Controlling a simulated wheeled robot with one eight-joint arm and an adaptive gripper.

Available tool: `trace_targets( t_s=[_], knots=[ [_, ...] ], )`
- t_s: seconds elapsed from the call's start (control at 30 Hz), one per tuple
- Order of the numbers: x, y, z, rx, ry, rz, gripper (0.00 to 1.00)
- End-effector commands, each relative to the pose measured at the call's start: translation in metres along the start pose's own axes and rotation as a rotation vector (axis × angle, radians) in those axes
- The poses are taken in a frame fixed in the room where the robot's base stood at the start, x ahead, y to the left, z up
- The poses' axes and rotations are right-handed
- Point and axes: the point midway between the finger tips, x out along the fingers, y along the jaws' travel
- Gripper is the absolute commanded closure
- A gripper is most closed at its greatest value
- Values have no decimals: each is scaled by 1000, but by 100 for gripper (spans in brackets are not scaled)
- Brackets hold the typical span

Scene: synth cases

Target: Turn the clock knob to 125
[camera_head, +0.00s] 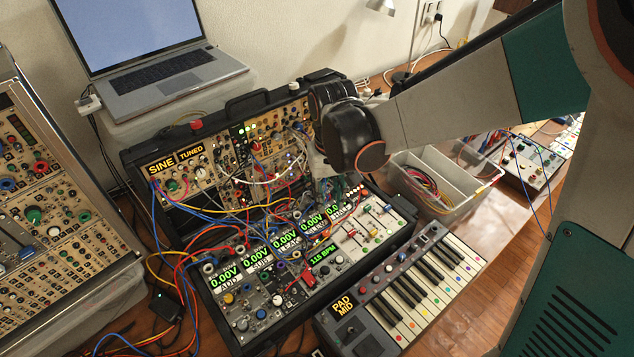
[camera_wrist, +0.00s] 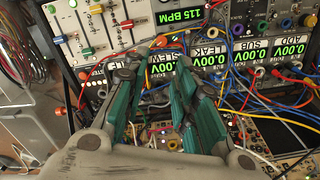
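The clock module's green display (camera_head: 322,254) reads 115 BPM in the head view, on the lower panel of the synth case. The same display (camera_wrist: 176,15) appears upside down at the top of the wrist view. Small knobs (camera_head: 325,270) sit just below it in the head view; I cannot tell which is the clock knob. My gripper (camera_head: 328,188) hangs over the back part of the case, behind the display and apart from it. In the wrist view my gripper (camera_wrist: 148,72) points toward the panel, its teal fingers apart with nothing between them.
Patch cables (camera_head: 235,215) loop over the case around my gripper. A small keyboard (camera_head: 410,295) stands to the front right, and a clear bin (camera_head: 455,190) behind it. A laptop (camera_head: 165,75) sits at the back left. Another synth case (camera_head: 55,220) stands at left.

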Motion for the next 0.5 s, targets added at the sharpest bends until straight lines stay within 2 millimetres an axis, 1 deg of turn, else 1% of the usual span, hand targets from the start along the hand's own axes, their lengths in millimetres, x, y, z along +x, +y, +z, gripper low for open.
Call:
trace_targets(
  t_s=[0.03, 0.13, 0.23, 0.5],
  knots=[
    [2, -4, 0, -5, -2, 0, 74],
    [7, -5, 0, -7, -3, 0, 74],
    [20, -5, 0, -6, -2, 0, 74],
    [72, -5, 0, -6, -1, 0, 74]
  ],
)
